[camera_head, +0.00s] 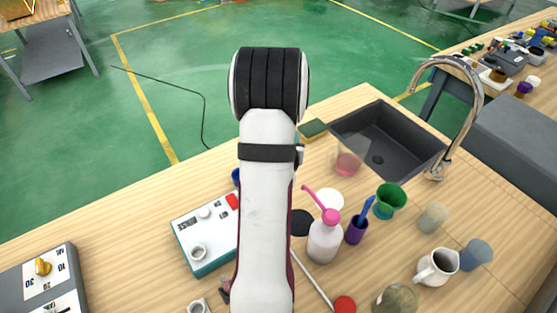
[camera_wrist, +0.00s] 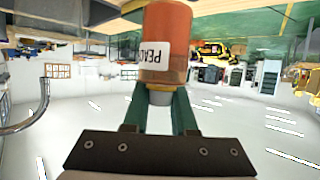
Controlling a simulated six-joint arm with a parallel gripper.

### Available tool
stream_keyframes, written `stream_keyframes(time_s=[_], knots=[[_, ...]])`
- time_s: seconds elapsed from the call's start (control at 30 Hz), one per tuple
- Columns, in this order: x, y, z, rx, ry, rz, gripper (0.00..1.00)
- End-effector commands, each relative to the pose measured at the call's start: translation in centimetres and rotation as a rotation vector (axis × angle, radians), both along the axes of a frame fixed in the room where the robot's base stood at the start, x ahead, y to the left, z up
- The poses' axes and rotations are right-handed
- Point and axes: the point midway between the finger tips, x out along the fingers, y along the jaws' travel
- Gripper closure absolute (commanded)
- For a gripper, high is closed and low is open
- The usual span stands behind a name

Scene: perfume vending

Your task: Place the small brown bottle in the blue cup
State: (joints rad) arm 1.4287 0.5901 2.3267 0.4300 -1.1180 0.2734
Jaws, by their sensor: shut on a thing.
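The small brown bottle (camera_wrist: 166,45) shows in the wrist view as orange-brown, with a white label whose letters appear inverted. My gripper (camera_wrist: 163,110) has its green fingers shut on the bottle's neck end. The bottle's body extends away from the fingers, clear of them. In the head view my arm hides the gripper and the bottle. A small bit of a blue thing (camera_head: 236,177) shows at the left edge of my arm; it may be the blue cup, but most of it is hidden. A pale blue translucent cup (camera_head: 476,254) stands at the right of the table.
A control box (camera_head: 205,235) stands left of my arm. Right of it are a white pump bottle (camera_head: 324,242), a purple cup (camera_head: 356,232), a green cup (camera_head: 390,201) and a white pitcher (camera_head: 436,267). A dark sink (camera_head: 385,140) with a curved tap lies behind.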

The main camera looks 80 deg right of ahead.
Motion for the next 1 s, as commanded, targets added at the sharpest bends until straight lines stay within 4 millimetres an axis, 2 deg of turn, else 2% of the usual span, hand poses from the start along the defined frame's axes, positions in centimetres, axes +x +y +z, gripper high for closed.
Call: stream_keyframes(time_s=[0.2,0.33,0.47,0.57,0.67,0.83,0.93,1.0], knots=[[4.4,-4.1,4.4,-0.007,0.005,0.291,1.0],[6.8,-4.8,6.1,-0.005,0.005,0.487,1.0],[8.6,-4.5,7.1,-0.006,0.006,0.693,1.0],[9.7,-3.1,7.1,-0.003,0.005,0.908,1.0],[9.6,-0.6,5.9,0.0,0.002,1.146,1.0],[6.9,3.5,2.8,0.002,-0.001,1.429,1.0],[5.5,4.8,1.8,0.0,0.002,1.509,1.0],[5.5,5.3,1.1,0.0,0.001,1.535,1.0]])
